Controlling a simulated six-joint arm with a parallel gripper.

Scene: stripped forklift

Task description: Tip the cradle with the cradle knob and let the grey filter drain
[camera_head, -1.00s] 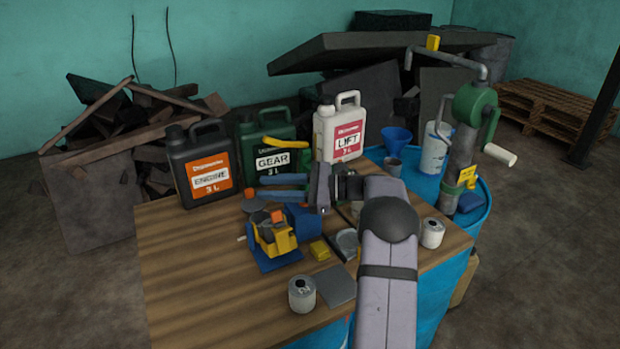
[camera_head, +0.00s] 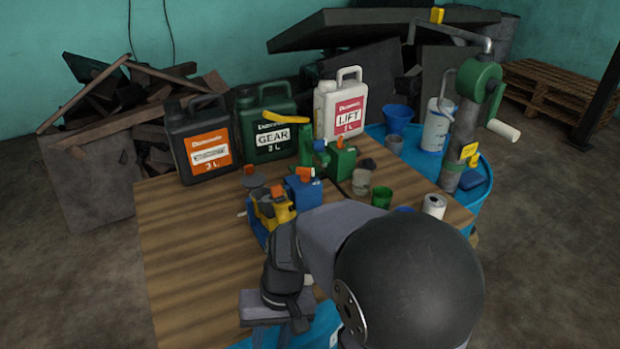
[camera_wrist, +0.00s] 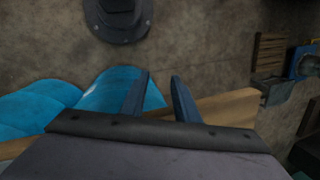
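The cradle (camera_head: 280,210) is a small yellow device on a blue base, left of the table's middle in the head view. An orange piece, perhaps its knob (camera_head: 277,192), is on top. My wrist partly covers the cradle's front, and I cannot clearly pick out the grey filter in it. My gripper (camera_head: 280,332) is nearer the camera than the cradle, at the table's front edge, and apart from it. In the wrist view its two blue fingers (camera_wrist: 158,80) stand apart with nothing between them, over the table edge and blue drum.
An orange-labelled ENGINE can (camera_head: 200,142), a GEAR can (camera_head: 266,125) and a LIFT can (camera_head: 340,106) line the back. Blue (camera_head: 303,188) and green (camera_head: 341,160) blocks stand behind the cradle. A green cup (camera_head: 381,196) and white canister (camera_head: 434,206) are right. The table's left is clear.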

